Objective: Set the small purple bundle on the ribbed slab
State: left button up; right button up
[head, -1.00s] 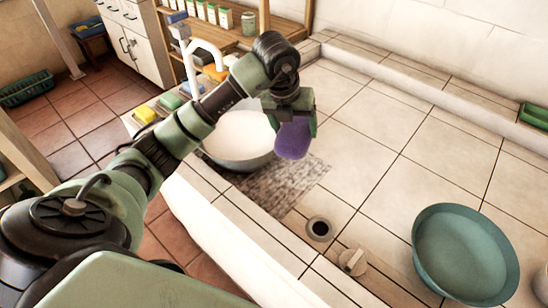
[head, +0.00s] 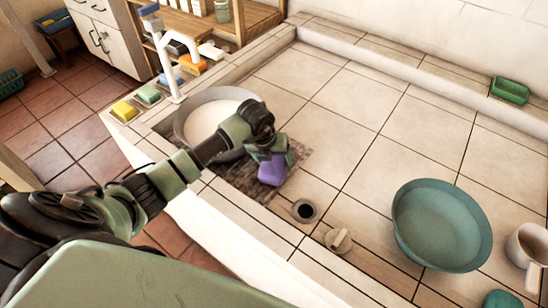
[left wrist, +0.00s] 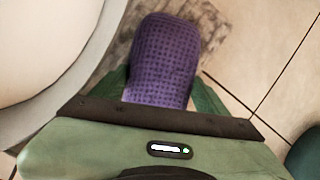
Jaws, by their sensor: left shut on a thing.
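My left gripper (head: 268,160) is shut on the small purple bundle (head: 273,171). The bundle has a dimpled weave and fills the middle of the left wrist view (left wrist: 163,60), sticking out past the jaws. The ribbed slab (head: 245,182) is the dark brownish patch in the tiled counter, beside the white-filled basin. The bundle is over the slab's right part in the head view; I cannot tell whether it touches. My left arm and gripper hide part of the slab. My right gripper is not in view.
The basin (head: 196,122) stands left of the bundle, close to the gripper. A drain hole (head: 304,210), a plug (head: 338,240) and a teal bowl (head: 441,225) lie to the right. A white tap (head: 176,62) and sponges are behind left.

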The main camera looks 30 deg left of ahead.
pick_arm(q)
jog(key=shift+f, duration=0.15)
jog(key=o, duration=1)
jog(key=b+v, duration=0.1)
jog(key=v, duration=1.1)
